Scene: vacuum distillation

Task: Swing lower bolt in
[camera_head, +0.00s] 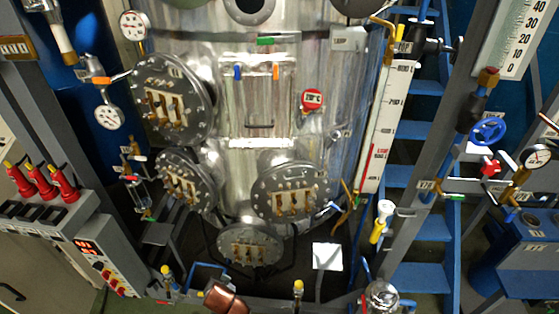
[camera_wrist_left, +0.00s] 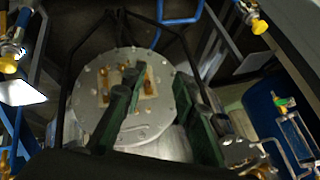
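In the left wrist view, my left gripper (camera_wrist_left: 157,88) has its two dark green fingers spread apart, with nothing between the tips. Beyond them is a round metal flange (camera_wrist_left: 90,80) with studs around its rim and brass-coloured fittings (camera_wrist_left: 149,80) on a pale plate at its middle. The left finger overlaps part of this flange, and I cannot tell the distance. In the head view, the steel vessel carries similar round flanges: upper left (camera_head: 174,98), lower left (camera_head: 187,179), lower right (camera_head: 292,190) and bottom (camera_head: 249,247). I cannot tell which fitting is the lower bolt.
A framed panel (camera_head: 258,100) is on the vessel front. Blue steps (camera_head: 415,175) and a white scale (camera_head: 388,125) stand to the right. A control box with red-capped parts (camera_head: 40,182) is at the left. Pipes and valves crowd the lower front.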

